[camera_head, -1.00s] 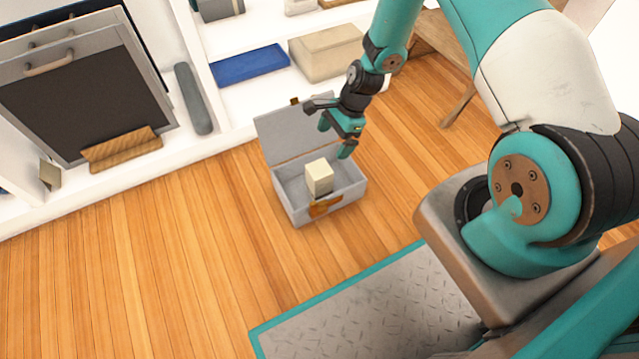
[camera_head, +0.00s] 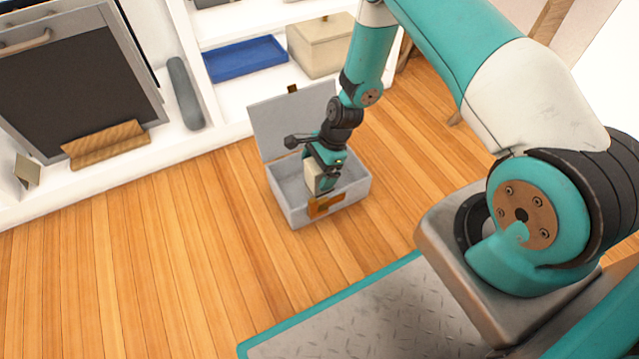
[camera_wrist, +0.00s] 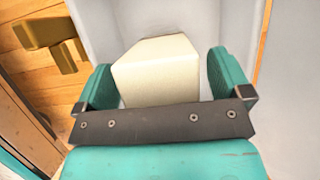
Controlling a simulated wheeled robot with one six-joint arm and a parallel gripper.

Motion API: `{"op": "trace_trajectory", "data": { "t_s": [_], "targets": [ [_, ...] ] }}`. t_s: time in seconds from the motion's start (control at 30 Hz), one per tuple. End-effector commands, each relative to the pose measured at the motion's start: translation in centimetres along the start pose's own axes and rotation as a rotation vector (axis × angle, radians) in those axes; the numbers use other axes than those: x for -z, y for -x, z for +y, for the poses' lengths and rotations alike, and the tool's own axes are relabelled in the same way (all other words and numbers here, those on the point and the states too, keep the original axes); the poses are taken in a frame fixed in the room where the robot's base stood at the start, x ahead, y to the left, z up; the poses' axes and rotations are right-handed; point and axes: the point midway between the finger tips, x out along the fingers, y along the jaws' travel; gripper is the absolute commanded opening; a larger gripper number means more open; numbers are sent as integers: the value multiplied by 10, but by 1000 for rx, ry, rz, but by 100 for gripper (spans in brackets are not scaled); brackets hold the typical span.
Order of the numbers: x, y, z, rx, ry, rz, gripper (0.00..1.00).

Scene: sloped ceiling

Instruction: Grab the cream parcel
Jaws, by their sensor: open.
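The cream parcel (camera_head: 313,178) is a small block inside an open light-grey box (camera_head: 292,213) on the floor. In the wrist view the parcel (camera_wrist: 158,72) lies between the two teal fingers of my gripper (camera_wrist: 165,85). A gap shows between the parcel and the right finger; at the left finger the gap is narrow. My gripper (camera_head: 322,182) is open and lowered into the box around the parcel, partly hiding it in the head view. The parcel's lower part is hidden.
The box's lid (camera_head: 290,122) stands open at the back, and an orange-brown latch (camera_head: 326,205) is on its front. Behind are white shelves with a blue tray (camera_head: 245,58) and a beige box (camera_head: 318,45). The wooden floor (camera_head: 150,270) to the left is clear.

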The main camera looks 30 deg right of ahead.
Motion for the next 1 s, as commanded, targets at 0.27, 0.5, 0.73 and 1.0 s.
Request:
{"op": "trace_trajectory", "data": {
  "t_s": [0.27,0.5,0.73,1.0],
  "targets": [
    [0,-4,0,1,0,0,93],
    [0,-4,0,1,0,0,38],
    [0,-3,0,1,0,0,37],
    [-9,17,-1,2,0,0,37]
  ]
}}
